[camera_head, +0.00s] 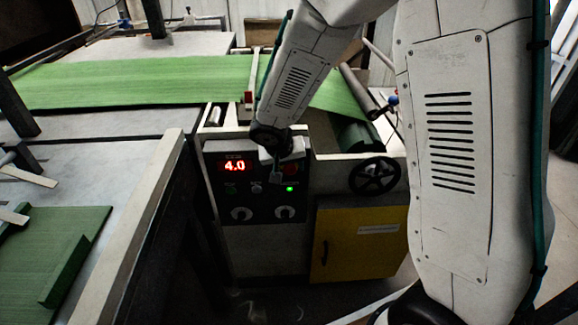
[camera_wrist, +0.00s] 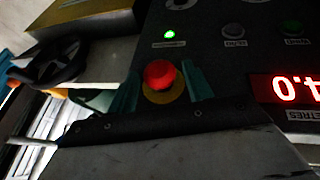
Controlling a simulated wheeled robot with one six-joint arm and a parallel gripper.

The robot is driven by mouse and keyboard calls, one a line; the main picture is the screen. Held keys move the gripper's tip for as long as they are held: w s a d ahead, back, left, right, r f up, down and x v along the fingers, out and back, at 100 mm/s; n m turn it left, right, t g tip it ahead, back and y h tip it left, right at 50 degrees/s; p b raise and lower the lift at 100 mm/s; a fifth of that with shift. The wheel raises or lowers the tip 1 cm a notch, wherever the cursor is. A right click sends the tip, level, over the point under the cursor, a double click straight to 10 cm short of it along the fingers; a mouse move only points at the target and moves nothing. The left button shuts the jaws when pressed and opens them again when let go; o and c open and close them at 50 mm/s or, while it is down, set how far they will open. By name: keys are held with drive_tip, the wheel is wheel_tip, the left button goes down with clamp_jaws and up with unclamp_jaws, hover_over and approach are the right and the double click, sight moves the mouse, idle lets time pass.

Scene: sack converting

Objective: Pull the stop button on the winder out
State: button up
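The red stop button (camera_wrist: 160,75) with its yellow collar sits on the dark control panel (camera_wrist: 225,60) of the winder, seen upside down in the wrist view. My gripper (camera_wrist: 160,70) is open, with one teal finger on each side of the button. Narrow gaps seem to show between the fingers and the red cap; whether either finger touches the collar is unclear. Whether the button is pressed in or out cannot be told.
The panel has a red 4.0 display (camera_head: 234,166), a lit green lamp (camera_head: 290,189) and two white knobs. A black handwheel (camera_head: 375,175) is to the right, above a yellow door (camera_head: 358,242). Green sheet material (camera_head: 130,80) runs across behind.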

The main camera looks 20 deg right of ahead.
clamp_jaws()
drive_tip(key=shift+s+a, duration=0.15)
drive_tip(key=shift+s, duration=0.3)
drive_tip(key=shift+o, duration=1.6)
unclamp_jaws()
drive_tip(key=v, duration=0.7)
drive_tip(key=shift+s+r, duration=0.2)
drive_tip(key=shift+r, duration=0.15)
drive_tip(key=shift+a, duration=0.15)
